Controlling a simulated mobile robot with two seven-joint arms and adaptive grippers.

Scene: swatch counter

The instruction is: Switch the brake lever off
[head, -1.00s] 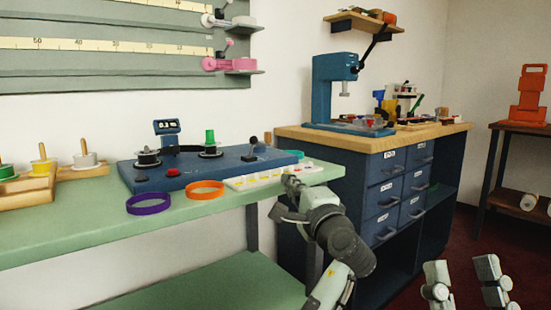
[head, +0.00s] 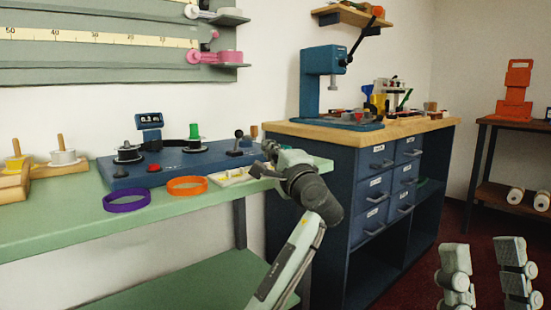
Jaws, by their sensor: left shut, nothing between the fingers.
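The brake lever (head: 238,141) is a short black stick with a round knob on the right part of the blue device (head: 215,161) on the green bench. It stands nearly upright, leaning slightly to the right. My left gripper (head: 264,160) is shut and empty, just right of the lever at the device's right end. A gap shows between it and the lever; the depth of that gap is hard to judge. My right gripper (head: 486,272) is at the bottom right over the floor, its two fingers wide apart and empty.
On the device are a small display (head: 149,121), a black spool (head: 128,151), a green spool (head: 194,139) and a red button (head: 153,168). Purple (head: 126,203) and orange (head: 187,188) rings and a white strip (head: 231,177) lie in front. A blue drawer cabinet (head: 372,202) stands right.

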